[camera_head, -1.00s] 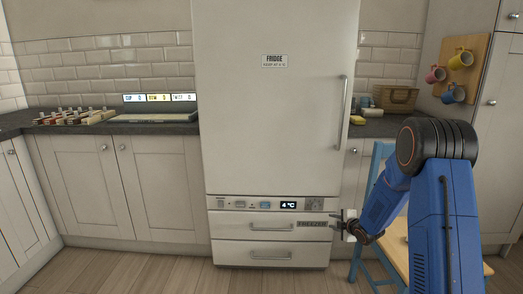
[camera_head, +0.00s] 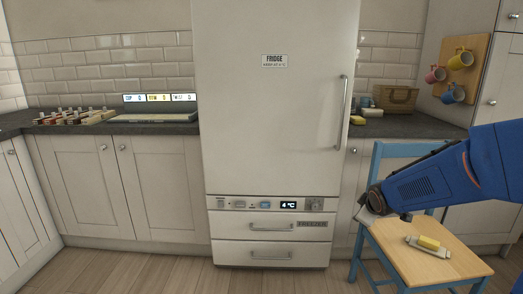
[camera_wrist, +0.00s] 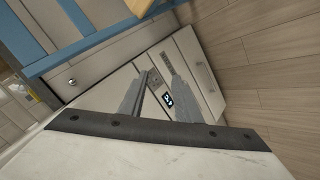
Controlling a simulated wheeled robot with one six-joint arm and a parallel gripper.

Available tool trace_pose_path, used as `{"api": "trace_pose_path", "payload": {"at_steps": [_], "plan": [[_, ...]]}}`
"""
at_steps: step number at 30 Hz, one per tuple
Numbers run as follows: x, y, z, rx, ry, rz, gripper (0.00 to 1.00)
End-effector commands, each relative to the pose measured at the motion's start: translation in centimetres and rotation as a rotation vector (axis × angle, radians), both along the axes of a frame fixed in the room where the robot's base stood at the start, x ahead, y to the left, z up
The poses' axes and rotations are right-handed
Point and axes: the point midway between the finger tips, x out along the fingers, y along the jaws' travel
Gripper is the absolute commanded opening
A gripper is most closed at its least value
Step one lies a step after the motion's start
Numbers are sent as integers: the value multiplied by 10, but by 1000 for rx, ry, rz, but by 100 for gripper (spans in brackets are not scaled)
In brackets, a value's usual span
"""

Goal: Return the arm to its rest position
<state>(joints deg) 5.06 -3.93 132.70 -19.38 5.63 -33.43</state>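My blue arm reaches in from the right edge of the head view, bent low in front of the blue chair. Its wrist end is by the left side of the chair back, and the fingers are hard to make out there. In the wrist view my gripper (camera_wrist: 156,98) shows two grey fingers apart with nothing held between them. Beyond them are the fridge's display and drawer fronts.
Floor at front left is clear.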

Motion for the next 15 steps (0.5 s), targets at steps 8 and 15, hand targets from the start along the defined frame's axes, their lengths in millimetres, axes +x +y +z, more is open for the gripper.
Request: {"api": "trace_pose_path", "payload": {"at_steps": [8,15], "plan": [[-87,8,31,134,61,-176,30],[-166,19,43,255,121,-322,30]]}}
